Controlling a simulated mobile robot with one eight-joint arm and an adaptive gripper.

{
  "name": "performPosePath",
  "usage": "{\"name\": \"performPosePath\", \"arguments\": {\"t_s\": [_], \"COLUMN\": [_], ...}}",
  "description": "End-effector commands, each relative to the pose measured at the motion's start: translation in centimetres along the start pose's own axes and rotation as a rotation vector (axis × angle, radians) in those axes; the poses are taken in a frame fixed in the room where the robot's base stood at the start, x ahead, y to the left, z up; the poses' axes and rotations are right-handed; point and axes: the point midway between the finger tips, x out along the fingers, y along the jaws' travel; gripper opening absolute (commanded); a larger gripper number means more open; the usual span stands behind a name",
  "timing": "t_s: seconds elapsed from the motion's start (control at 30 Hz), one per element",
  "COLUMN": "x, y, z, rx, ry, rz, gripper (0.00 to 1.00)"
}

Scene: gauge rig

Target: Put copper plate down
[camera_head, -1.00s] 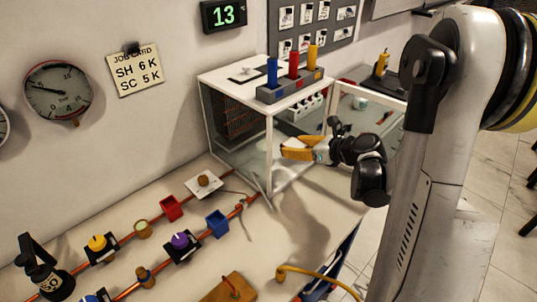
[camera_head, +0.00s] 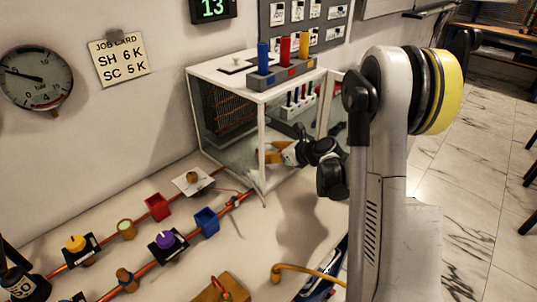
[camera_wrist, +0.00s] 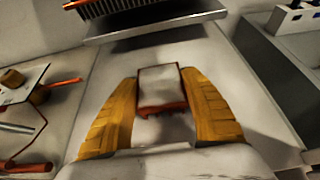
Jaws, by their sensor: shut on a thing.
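My gripper (camera_wrist: 161,105) has orange fingers and is shut on a small plate (camera_wrist: 160,82) with a pale grey face and copper-coloured edges. The plate sits between the fingertips in the wrist view, above a pale surface. In the head view my gripper (camera_head: 268,155) is at the front right of a white-framed glass-sided cabinet (camera_head: 192,105), low by its front post. The held plate cannot be made out there. I cannot tell how far inside the cabinet the fingertips are.
A dark ribbed block (camera_wrist: 150,22) lies ahead of the fingers. A white card with a brown knob (camera_head: 193,181), a red box (camera_head: 158,207) and a blue box (camera_head: 206,221) stand left of the cabinet by copper pipes. Coloured cylinders (camera_head: 284,50) stand on the cabinet top.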

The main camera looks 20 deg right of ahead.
Motion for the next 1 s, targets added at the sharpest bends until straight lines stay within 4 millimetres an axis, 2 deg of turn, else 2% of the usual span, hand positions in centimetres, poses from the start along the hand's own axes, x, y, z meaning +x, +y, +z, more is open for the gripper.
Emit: {"name": "performPosePath", "arguments": {"t_s": [0.2, 0.23, 0.27, 0.3, 0.67, 0.77, 1.0], "x": [0.1, 0.0, 0.0, 0.0, -0.5, -2.0, -7.5], "y": [0.0, 0.0, 0.0, 0.0, 0.0, -0.1, -0.1], "z": [-0.1, -0.1, -0.1, -0.1, 0.2, 0.3, 0.4], "rx": [0.001, 0.000, 0.000, 0.000, 0.001, 0.002, 0.002], "ry": [-0.001, 0.000, 0.000, 0.000, 0.000, 0.000, 0.000], "rz": [0.000, 0.000, 0.000, 0.000, -0.001, -0.003, -0.003], "gripper": [0.11, 0.61, 0.71, 0.73, 0.73, 0.73, 0.73]}}
